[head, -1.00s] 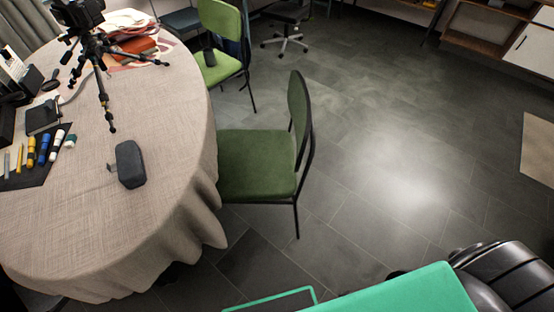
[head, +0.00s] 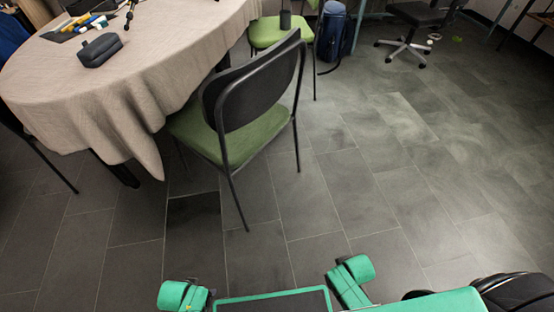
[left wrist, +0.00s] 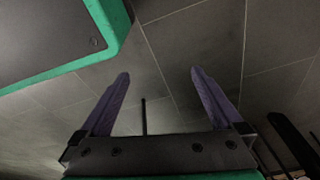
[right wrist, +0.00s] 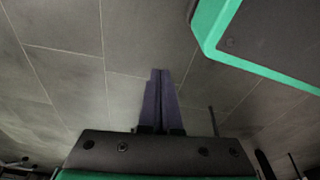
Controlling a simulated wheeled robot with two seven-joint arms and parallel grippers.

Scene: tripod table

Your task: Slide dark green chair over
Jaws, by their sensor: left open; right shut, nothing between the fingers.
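The dark green chair (head: 235,142) stands upright at the round table's near right side in the head view. I see the black back of its backrest and its thin black legs. The front of its seat meets the hanging tablecloth; I cannot tell whether they touch. My left gripper (left wrist: 160,73) is open and empty over the floor in the left wrist view. My right gripper (right wrist: 160,72) is shut and empty over the floor in the right wrist view. Neither wrist view clearly shows the chair. The fingers do not show in the head view.
The round table (head: 130,75) with a beige cloth fills the upper left. A lighter green chair (head: 268,32) and a blue backpack (head: 332,30) stand behind. A wheeled office chair (head: 415,30) is farther right. The tiled floor (head: 390,160) to the right is clear.

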